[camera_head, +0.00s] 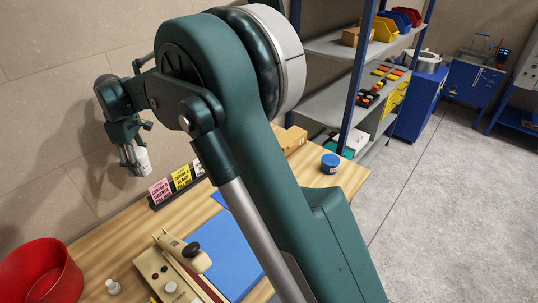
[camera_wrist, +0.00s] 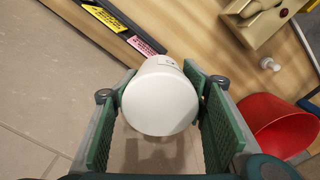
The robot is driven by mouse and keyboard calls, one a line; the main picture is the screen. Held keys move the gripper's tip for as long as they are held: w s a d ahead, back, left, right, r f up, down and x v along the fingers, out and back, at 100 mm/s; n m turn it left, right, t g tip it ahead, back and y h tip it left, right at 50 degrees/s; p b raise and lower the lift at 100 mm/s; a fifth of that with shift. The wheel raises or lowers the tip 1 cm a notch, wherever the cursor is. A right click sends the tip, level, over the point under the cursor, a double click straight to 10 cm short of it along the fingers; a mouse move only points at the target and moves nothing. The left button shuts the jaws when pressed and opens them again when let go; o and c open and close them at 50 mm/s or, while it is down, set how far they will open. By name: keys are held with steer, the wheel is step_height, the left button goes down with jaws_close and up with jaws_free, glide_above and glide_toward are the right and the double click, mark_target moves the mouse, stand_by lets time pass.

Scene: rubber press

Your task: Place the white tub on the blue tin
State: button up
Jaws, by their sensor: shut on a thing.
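The white tub (camera_wrist: 158,103) is between the two green finger pads of my gripper (camera_wrist: 160,95) in the wrist view, with its round flat end facing the camera. My gripper (camera_head: 134,158) is shut on it and holds it in the air near the wall, above the back of the table, in the head view. The tub (camera_head: 143,161) shows there as a small white shape at the fingers. The blue tin (camera_head: 330,163) stands on the right part of the wooden table, well apart from my gripper. It is not in the wrist view.
A beige press machine (camera_head: 175,272) and a blue mat (camera_head: 228,252) lie in front. Pink and yellow label cards (camera_head: 180,177) line the back edge. A cardboard box (camera_head: 290,138) is near the tin.

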steer(key=w+d+m, duration=0.3)
steer(key=w+d, duration=0.3)
steer(key=d, duration=0.7)
steer(key=w+d+m, duration=0.3)
steer(key=w+d, duration=0.4)
steer(key=d, duration=0.6)
steer(key=w+d+m, duration=0.3)
steer(key=w+d, duration=0.3)
steer(key=d, duration=0.7)
steer(key=d+m+p, duration=0.1)
steer(key=d+m, duration=0.7)
steer(key=d, duration=3.1)
step_height(320, 180, down, 5)
steer(key=shift+f, duration=0.1)
steer(key=shift+f, duration=3.05)
steer(key=shift+f, duration=0.1)
